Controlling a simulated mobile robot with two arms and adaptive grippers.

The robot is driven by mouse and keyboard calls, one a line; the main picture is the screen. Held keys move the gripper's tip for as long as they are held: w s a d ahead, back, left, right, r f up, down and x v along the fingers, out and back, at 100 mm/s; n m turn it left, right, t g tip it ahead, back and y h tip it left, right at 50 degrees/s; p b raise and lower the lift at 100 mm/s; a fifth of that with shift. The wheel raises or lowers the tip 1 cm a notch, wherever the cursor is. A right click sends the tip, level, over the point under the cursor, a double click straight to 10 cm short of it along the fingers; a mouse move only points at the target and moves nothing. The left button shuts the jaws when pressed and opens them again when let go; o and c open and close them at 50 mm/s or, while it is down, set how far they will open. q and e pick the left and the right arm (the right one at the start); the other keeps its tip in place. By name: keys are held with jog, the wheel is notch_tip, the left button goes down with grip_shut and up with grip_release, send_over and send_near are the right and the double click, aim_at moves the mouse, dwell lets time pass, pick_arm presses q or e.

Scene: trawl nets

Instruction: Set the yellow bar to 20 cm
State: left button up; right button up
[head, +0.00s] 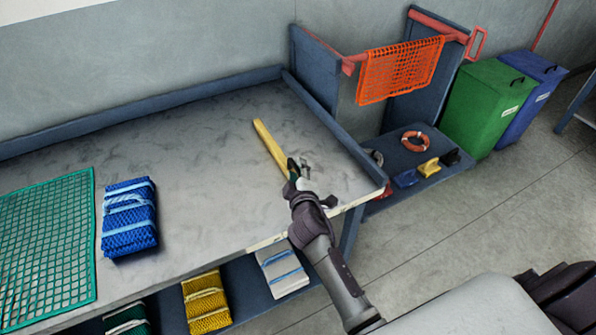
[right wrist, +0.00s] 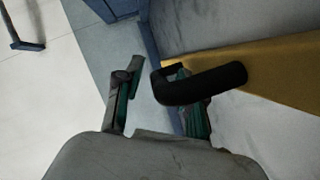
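The yellow bar (head: 268,140) lies on the grey work table (head: 200,140), slanting toward the table's right part. It also shows in the right wrist view (right wrist: 285,68), with a black handle (right wrist: 205,84) at its near end. My right gripper (head: 298,172) is at this near end. In the right wrist view its two fingers (right wrist: 155,95) are apart, and the handle overlaps the right-hand finger. I cannot tell whether they touch. No scale marks are readable.
A green net (head: 45,245) and a folded blue net (head: 129,217) lie on the table's left. An orange net (head: 400,69) hangs from a red rail at the right rear. Green (head: 488,108) and blue bins (head: 530,90) stand beyond. Folded nets sit on the shelf below.

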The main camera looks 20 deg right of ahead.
jog(key=shift+s, duration=0.1)
jog(key=v, duration=1.2)
